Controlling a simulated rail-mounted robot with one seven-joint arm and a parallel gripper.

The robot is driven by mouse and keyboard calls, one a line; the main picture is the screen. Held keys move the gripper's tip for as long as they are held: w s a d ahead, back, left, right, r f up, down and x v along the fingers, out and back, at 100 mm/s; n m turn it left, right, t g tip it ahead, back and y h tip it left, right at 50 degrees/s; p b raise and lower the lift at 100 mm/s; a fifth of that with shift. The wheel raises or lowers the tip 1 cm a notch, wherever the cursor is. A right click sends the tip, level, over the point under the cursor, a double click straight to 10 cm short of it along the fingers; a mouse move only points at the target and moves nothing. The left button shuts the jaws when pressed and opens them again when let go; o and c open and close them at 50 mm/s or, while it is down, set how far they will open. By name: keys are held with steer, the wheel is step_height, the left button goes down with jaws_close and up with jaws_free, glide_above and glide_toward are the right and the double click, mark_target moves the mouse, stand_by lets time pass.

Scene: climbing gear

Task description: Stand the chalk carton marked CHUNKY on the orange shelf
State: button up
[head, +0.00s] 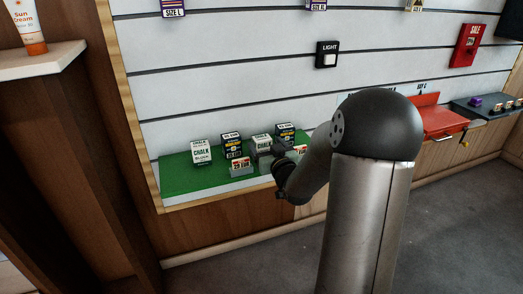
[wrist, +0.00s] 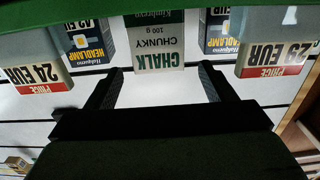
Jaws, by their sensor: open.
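The chalk carton marked CHUNKY (wrist: 160,40) is white and grey-green and appears upside down in the wrist view. In the head view, a white and grey-green chalk carton (head: 261,142) stands on the green shelf (head: 185,180), partly behind my gripper (head: 276,150). My gripper is open and empty. In the wrist view its fingertips (wrist: 162,71) lie to either side of the carton's CHALK end, with gaps on both sides.
Headlamp boxes (wrist: 86,40) (wrist: 221,30) flank the carton closely. Price signs (wrist: 38,76) (wrist: 277,60) stand nearer my gripper. Another white chalk carton (head: 201,152) is at left.

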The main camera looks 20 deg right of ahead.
mark_target(260, 135)
steer(key=shift+w, duration=0.75)
steer(key=w, duration=0.1)
steer(key=w+b, duration=0.1)
steer(key=w, duration=0.2)
steer(key=shift+w+d+f+b, duration=0.1)
steer(key=shift+d+f+b, duration=0.15)
steer(key=shift+f+b, duration=0.15)
steer(key=shift+w+r, duration=0.15)
steer(key=shift+w, duration=0.35)
steer(key=c, duration=1.2)
